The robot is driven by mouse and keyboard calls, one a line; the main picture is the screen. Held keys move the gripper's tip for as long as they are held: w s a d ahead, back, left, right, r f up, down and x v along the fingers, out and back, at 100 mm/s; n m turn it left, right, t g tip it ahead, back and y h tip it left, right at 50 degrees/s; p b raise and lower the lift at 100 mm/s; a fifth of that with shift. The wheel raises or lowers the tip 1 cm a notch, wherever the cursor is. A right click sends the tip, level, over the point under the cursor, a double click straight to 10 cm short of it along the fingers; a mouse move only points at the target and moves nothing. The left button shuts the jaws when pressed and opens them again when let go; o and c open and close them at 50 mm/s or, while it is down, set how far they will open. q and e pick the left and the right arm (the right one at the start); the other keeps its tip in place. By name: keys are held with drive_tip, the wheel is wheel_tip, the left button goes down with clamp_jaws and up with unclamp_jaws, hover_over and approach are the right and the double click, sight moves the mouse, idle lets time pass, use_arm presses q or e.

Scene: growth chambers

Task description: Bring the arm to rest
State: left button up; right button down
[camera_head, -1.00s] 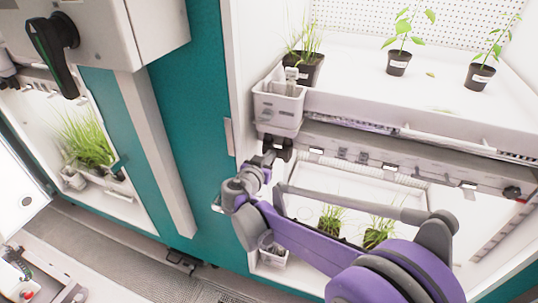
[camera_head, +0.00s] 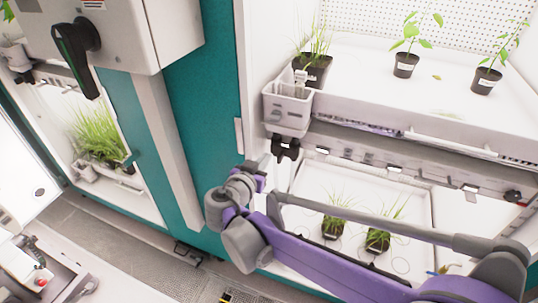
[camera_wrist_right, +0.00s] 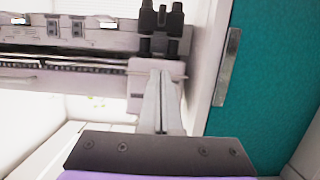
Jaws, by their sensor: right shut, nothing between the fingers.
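My right arm, purple and grey, comes in from the lower right in the head view. My right gripper (camera_head: 264,162) is at its end, just left of and below the black clamp under the white bin, in front of the chamber's left edge. In the right wrist view its two pale fingers (camera_wrist_right: 160,78) are together with nothing between them, and the white bin and black clamp show beyond the fingertips. I cannot tell whether the tips touch anything. My left gripper is not in view.
The white bin (camera_head: 287,109) hangs on the upper shelf's front edge, with the black clamp (camera_head: 286,147) below. Potted seedlings (camera_head: 404,65) stand on that shelf. Two grass pots (camera_head: 333,226) sit lower, behind my arm. A teal panel (camera_head: 190,120) lies left. Grey floor (camera_head: 130,238) shows below.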

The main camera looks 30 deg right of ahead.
drive_tip(key=shift+s, duration=0.1)
idle(0.4)
drive_tip(key=s+f+n+g+y, duration=0.35)
drive_tip(key=s+f, duration=0.45)
drive_tip(key=s, duration=0.4)
drive_tip(key=s+a+f+n+g+y, duration=0.1)
drive_tip(key=s+a+f+n+y, duration=0.5)
drive_tip(key=s, duration=0.5)
drive_tip(key=shift+s+a+f+y, duration=0.15)
drive_tip(key=shift+a+f+y, duration=0.45)
drive_tip(key=shift+a+y, duration=0.4)
drive_tip(key=c, duration=1.6)
unclamp_jaws()
